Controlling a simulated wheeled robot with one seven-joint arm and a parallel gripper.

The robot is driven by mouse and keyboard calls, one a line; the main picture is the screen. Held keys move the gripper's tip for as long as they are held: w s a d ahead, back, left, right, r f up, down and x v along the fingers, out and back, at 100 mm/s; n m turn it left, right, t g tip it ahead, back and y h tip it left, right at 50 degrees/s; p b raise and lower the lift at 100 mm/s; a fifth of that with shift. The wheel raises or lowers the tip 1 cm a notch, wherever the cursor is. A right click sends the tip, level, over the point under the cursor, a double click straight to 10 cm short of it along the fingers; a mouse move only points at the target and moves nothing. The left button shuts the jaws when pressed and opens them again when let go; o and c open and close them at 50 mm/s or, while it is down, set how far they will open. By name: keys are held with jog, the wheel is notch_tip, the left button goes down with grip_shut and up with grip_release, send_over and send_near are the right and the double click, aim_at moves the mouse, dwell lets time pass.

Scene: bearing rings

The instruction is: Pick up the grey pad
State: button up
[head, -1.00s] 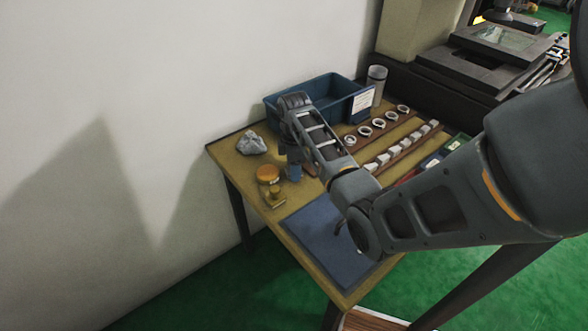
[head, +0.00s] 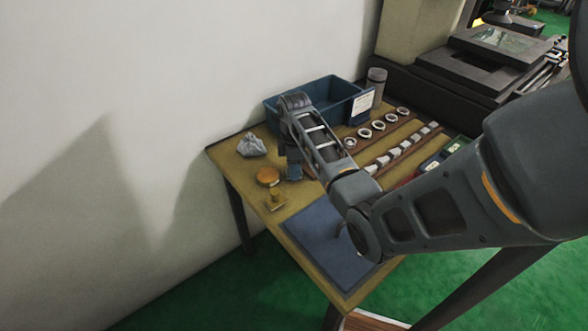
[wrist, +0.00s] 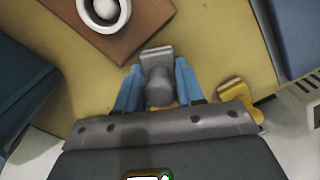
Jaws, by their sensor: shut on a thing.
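My gripper (wrist: 158,88) has blue fingers and is shut on a grey piece, which I take for the grey pad (wrist: 157,64). The piece has a flat plate end and a rounded part, and sits between the fingertips in the wrist view. In the head view my gripper (head: 293,171) points down low over the left part of the tabletop (head: 240,168). The pad is not clear there. I cannot tell whether it touches the table.
An orange round tin (head: 268,176) and a brass piece (head: 275,198) stand left of my gripper. A grey crumpled cloth (head: 251,146) lies behind. A blue bin (head: 350,100), rows of rings (head: 378,125) and a blue mat (head: 322,245) are nearby. A wooden block with a ring (wrist: 125,25) is close.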

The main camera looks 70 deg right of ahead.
notch_tip(320, 180, up, 3)
jog(key=shift+r, duration=0.2)
jog(key=s+d+r, duration=0.5)
jog(key=s+r, duration=0.2)
jog(key=s, duration=0.3)
jog(key=shift+s+d+r, duration=0.15)
jog(key=shift+s+d, duration=0.05)
jog(key=o, duration=0.6)
jog(key=c, duration=0.4)
jog(key=shift+w+d, duration=0.1)
